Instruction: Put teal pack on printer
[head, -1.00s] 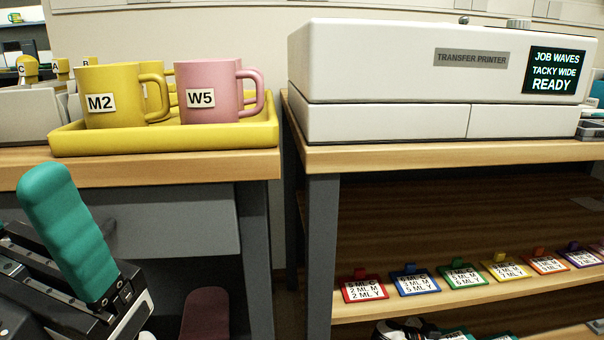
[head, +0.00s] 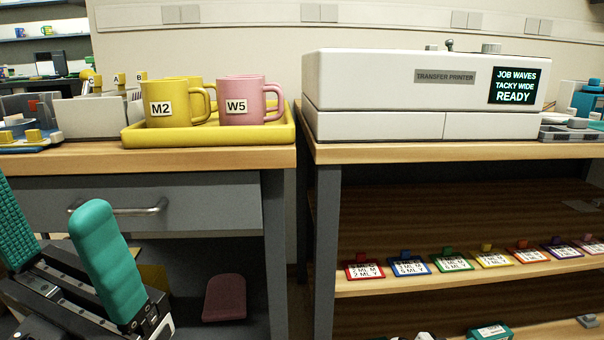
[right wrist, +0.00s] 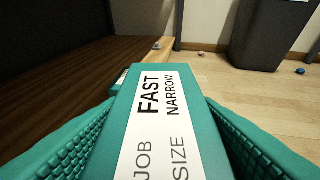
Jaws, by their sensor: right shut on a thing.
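My right gripper (right wrist: 160,135) is shut on a teal pack (right wrist: 150,110). Its white label reads JOB FAST, SIZE NARROW. The transfer printer (head: 400,95) is a wide white machine on the right bench in the head view. Its screen reads JOB WAVES, TACKY WIDE, READY. My left gripper (head: 48,215) is at the lower left of the head view, its teal fingers apart with nothing between them. A teal box with a pale label (head: 487,332) shows at the bottom edge; I cannot tell whether it is the held pack.
A yellow tray (head: 210,136) with yellow and pink mugs stands on the left bench. Colored tags (head: 452,260) line a shelf below the printer. A further teal piece (right wrist: 119,80) lies beyond the held pack. A dark bin (right wrist: 270,35) stands on the floor.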

